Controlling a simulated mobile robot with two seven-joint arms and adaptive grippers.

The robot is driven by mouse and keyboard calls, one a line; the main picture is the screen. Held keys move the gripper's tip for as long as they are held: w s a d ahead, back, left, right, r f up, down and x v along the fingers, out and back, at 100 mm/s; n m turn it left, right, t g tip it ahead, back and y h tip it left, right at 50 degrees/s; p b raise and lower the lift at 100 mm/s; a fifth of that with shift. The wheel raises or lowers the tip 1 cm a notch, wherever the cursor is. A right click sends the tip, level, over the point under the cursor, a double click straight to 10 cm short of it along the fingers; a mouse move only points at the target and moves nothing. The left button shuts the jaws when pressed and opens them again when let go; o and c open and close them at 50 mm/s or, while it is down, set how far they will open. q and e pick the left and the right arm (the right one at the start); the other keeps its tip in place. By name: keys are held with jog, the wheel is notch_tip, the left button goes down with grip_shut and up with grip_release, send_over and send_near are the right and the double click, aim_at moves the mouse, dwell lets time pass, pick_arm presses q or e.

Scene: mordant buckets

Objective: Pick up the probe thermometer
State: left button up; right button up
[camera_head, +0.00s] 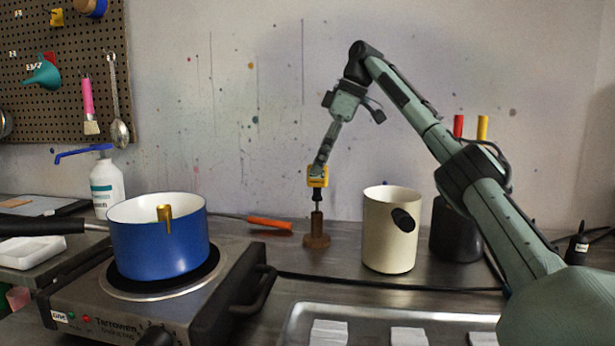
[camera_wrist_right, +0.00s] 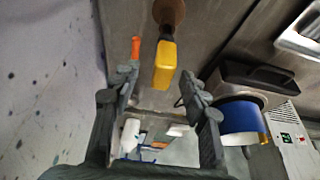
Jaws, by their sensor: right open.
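The probe thermometer (camera_head: 318,181) has a yellow head and a dark lower part. It stands upright in a brown stand (camera_head: 317,241) on the metal counter, behind the hot plate and tray. In the right wrist view its yellow head (camera_wrist_right: 164,72) shows between my finger lines, with the round base of the stand (camera_wrist_right: 169,12) beyond it. My right gripper (camera_head: 320,164) reaches down from above, its fingertips at the top of the yellow head. In the wrist view the gripper (camera_wrist_right: 157,84) is open, its fingers apart on either side. Any contact cannot be told. My left gripper is not in view.
A blue pot (camera_head: 160,245) sits on a hot plate (camera_head: 180,300) at the left. An orange-handled tool (camera_head: 270,222) lies left of the stand. A cream pitcher (camera_head: 388,245) and a dark container (camera_head: 452,235) stand to the right. A metal tray (camera_head: 375,318) lies in front.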

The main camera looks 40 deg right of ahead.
aim_at(312, 186)
jog(key=x, duration=0.7)
jog(key=shift+s+f, duration=0.2)
jog(key=shift+f, duration=0.1)
grip_shut()
